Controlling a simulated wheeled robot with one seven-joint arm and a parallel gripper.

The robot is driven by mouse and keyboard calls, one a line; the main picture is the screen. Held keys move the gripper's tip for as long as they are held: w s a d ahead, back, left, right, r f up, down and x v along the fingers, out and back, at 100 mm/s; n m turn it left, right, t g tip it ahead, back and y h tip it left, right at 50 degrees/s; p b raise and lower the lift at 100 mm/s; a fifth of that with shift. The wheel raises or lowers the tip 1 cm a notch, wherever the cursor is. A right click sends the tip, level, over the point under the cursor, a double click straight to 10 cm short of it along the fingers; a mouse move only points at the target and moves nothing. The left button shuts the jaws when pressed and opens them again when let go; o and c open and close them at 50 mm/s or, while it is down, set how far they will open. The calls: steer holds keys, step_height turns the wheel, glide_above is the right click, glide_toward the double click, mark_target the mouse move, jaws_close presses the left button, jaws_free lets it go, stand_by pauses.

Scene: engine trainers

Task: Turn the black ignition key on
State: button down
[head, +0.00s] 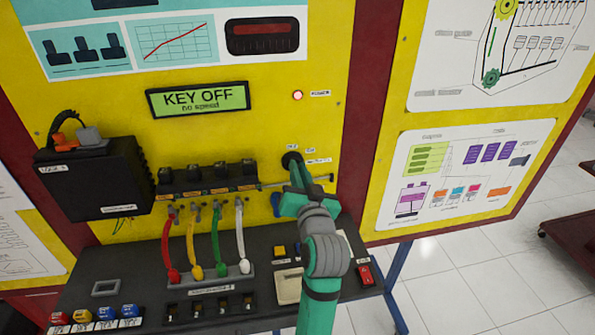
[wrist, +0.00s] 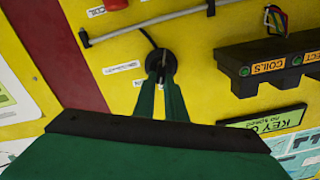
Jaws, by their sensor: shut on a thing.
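The black ignition switch (head: 291,159) sits on the yellow panel, right of the display; it also shows in the wrist view (wrist: 154,60). My green gripper (head: 300,180) reaches up to it, and its narrow fingers (wrist: 160,85) are shut on the black ignition key (wrist: 161,66) at the switch face. The fingers hide most of the key, so its exact angle is hard to tell. The green display (head: 199,99) reads "KEY OFF" and "no speed".
A black coil rail (head: 207,179) and a thin grey rod (head: 318,178) lie close to my gripper. Red, yellow, green and white cables (head: 202,240) hang at left above the dark console (head: 130,282). A red switch (head: 365,275) is at the console's right.

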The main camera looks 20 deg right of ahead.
steer(key=shift+d+f+m, duration=0.15)
steer(key=shift+d+m, duration=0.05)
steer(key=shift+m, duration=1.7)
steer(key=shift+d+f+m, duration=0.15)
steer(key=shift+m, duration=1.75)
steer(key=c, duration=1.8)
jaws_free()
steer(key=shift+s, duration=0.15)
steer(key=s+a, duration=0.1)
steer(key=s, duration=0.9)
steer(key=shift+s+a, duration=0.25)
steer(key=shift+s, duration=0.05)
